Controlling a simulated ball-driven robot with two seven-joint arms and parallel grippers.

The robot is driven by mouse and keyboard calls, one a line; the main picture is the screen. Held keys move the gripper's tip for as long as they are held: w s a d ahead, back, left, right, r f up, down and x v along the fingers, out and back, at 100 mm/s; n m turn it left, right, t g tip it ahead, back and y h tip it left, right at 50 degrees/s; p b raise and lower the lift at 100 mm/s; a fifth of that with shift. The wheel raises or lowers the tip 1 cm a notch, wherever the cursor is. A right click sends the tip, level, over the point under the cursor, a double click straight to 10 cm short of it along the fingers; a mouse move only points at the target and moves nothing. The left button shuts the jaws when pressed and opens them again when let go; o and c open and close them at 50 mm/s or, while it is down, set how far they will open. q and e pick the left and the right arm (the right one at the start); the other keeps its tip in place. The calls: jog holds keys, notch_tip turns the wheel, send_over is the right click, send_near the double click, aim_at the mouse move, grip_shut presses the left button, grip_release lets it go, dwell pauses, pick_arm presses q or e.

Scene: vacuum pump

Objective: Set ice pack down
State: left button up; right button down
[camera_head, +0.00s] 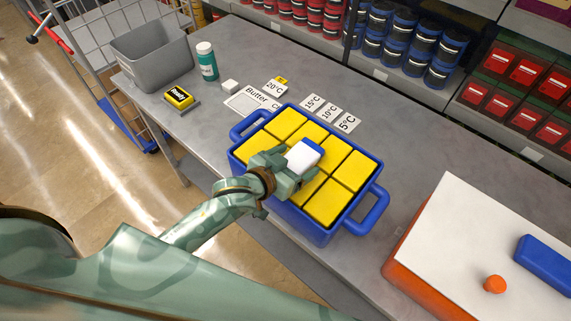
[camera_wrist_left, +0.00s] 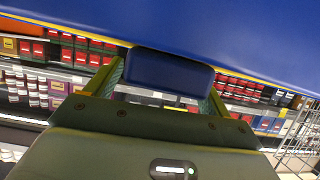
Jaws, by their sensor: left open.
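The ice pack (camera_head: 305,155), white on top with a blue edge, is at the top of the yellow blocks (camera_head: 325,203) in the blue crate (camera_head: 298,222). My left gripper (camera_head: 290,167) is open with its fingers around the ice pack's near end. In the left wrist view a dark blue rounded block (camera_wrist_left: 168,72), apparently the ice pack, shows between the gripper's two fingers (camera_wrist_left: 165,88). I cannot tell whether the ice pack rests fully on the blocks. My right gripper is in neither view.
An orange box with a white top (camera_head: 470,225) stands at the right, bearing a blue block (camera_head: 545,264) and an orange knob (camera_head: 495,284). Temperature cards (camera_head: 330,112), a green bottle (camera_head: 207,62) and a grey bin (camera_head: 150,60) are behind and left. Shelves line the back.

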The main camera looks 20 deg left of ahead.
pick_arm(q)
jog(key=p+v, duration=0.1)
jog(key=v, duration=1.1)
jog(key=shift+w+d, duration=0.1)
jog(key=s+a+f+m+g+y+b, duration=0.1)
jog(key=s+a+f+g+y+b, duration=0.3)
jog(key=f, duration=1.2)
jog(key=s+a+f+g+p, duration=0.15)
jog(key=s+a+f, duration=0.4)
jog(key=f, duration=1.05)
jog(key=s+f+n+g+b, duration=0.1)
jog(key=s+f+g+b, duration=0.5)
jog(key=s+f, duration=1.5)
jog(key=shift+s+d+f+g+y+b, duration=0.4)
jog(key=shift+s+b, duration=0.45)
jog(key=shift+s, duration=0.2)
